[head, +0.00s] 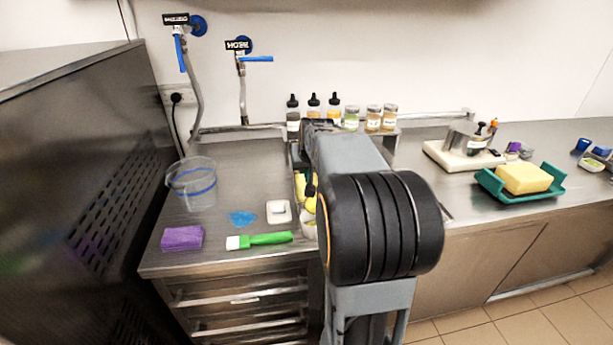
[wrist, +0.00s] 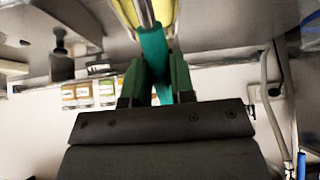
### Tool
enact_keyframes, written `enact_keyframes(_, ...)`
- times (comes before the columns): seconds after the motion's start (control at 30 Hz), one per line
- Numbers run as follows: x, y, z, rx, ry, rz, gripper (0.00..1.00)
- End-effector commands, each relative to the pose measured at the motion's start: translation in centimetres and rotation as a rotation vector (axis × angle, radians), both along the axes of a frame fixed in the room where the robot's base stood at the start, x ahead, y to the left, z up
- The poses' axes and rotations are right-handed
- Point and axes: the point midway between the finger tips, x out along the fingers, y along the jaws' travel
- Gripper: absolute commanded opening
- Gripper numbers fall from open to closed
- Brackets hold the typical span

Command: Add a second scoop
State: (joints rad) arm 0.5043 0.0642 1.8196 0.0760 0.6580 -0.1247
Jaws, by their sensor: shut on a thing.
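My gripper (wrist: 157,82) has green fingers in the wrist view and is shut on the teal handle of a tool (wrist: 153,48). The tool's far end runs up out of the wrist view beside shiny metal and yellow, so I cannot tell whether it is a scoop or whether it holds anything. In the head view my arm hides the gripper and the tool. A yellow thing (head: 309,192) shows in part at the left side of my arm; its shape is mostly hidden. A clear container with a blue band (head: 191,184) stands upright at the left of the counter.
A purple sponge (head: 182,238), a green-handled brush (head: 262,240), a blue patch (head: 242,218) and a small white item (head: 279,211) lie on the left counter. Bottles and jars (head: 352,117) stand behind. A teal tray (head: 490,183) with a yellow block (head: 523,178) sits right.

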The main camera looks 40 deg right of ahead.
Motion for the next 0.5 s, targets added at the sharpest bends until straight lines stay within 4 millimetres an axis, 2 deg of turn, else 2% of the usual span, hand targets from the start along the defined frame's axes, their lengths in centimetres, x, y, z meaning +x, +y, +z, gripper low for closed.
enact_keyframes(0.5, -1.5, 0.7, 0.9, -0.077, -0.170, 0.000, 0.00)
